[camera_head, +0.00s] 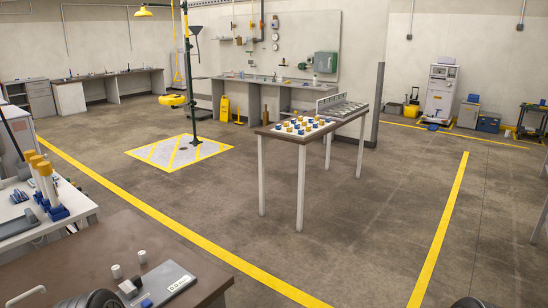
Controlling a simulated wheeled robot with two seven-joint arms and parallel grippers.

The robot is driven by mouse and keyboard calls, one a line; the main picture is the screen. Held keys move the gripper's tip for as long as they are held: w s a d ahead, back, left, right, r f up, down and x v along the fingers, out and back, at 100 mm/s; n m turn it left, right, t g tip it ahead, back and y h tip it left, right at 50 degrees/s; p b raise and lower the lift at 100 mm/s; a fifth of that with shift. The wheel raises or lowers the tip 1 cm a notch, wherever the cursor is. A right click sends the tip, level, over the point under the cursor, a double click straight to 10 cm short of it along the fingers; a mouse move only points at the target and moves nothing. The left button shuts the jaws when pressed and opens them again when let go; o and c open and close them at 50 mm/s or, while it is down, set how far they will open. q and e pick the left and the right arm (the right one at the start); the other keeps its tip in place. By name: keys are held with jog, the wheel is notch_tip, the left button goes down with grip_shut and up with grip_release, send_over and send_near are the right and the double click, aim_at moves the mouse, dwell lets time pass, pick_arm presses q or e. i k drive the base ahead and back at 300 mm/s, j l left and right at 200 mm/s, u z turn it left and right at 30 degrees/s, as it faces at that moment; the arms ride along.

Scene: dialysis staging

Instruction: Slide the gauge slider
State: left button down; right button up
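A flat grey panel (160,285) lies on the brown tabletop (120,243) at the lower left. It carries a dark strip with small pale marks, and a small blue piece (147,302) sits at its near edge. This may be the gauge with its slider, but it is too small to tell. Neither of my grippers shows. Dark rounded parts at the bottom edge, left and right of centre, look like my own arm links; no fingers are visible there.
Two small white-topped cylinders (142,256) stand behind the panel. A pale bar (26,295) lies at the left. A white side table (85,208) holds tall yellow-topped bottles. A long table (262,131) with small blue and yellow pieces stands mid-room. Floor between is clear.

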aim_at(136, 283)
jog(key=u, duration=1.1)
jog(key=l+u, duration=0.35)
jog(key=i+l+u, duration=0.1)
jog(key=l+u, duration=0.2)
